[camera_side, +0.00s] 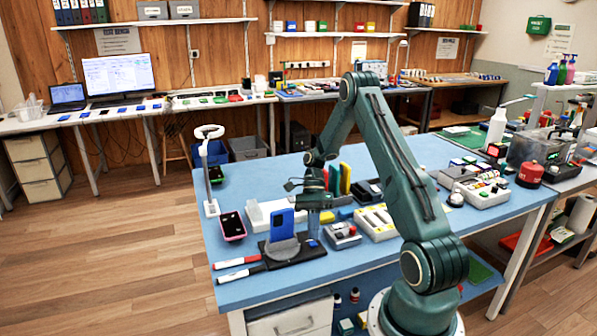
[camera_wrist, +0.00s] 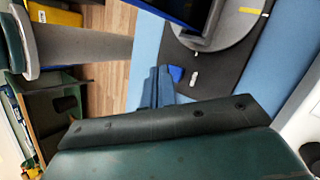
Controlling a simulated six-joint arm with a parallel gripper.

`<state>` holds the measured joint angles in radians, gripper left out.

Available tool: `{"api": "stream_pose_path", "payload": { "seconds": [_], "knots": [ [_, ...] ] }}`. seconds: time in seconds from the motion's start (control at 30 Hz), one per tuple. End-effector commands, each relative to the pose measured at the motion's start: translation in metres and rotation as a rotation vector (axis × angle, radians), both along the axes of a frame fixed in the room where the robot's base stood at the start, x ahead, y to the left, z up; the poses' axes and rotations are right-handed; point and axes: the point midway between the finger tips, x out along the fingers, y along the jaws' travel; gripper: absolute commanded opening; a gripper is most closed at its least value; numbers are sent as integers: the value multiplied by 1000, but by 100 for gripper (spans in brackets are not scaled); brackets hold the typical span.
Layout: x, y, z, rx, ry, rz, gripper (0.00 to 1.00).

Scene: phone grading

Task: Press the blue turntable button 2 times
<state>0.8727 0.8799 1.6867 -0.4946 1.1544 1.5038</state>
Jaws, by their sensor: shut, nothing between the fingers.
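The turntable has a grey disc (camera_wrist: 246,28) on a black base (camera_side: 300,254). A blue phone (camera_side: 282,224) stands upright in a grey holder on it. The blue button (camera_wrist: 176,73) sits on the base beside a small white part (camera_wrist: 194,78). In the side view the blue button (camera_side: 312,243) shows just below my fingertips. My gripper (camera_side: 314,236) points down over this end of the base, shut and empty.
Two markers, red (camera_side: 237,262) and black (camera_side: 240,274), lie left of the base. A phone in a pink tray (camera_side: 232,226) and a lamp (camera_side: 211,170) stand behind them. A small grey box (camera_side: 342,236) sits close to the right of my gripper.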

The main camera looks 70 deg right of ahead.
Motion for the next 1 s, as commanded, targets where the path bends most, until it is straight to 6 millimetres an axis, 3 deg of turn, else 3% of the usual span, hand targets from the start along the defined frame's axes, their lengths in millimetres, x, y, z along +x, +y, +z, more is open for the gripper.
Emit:
{"api": "stream_pose_path", "payload": {
  "seconds": [1.0],
  "knots": [
    [0,0,-10,0,0,0,0]
  ]
}}
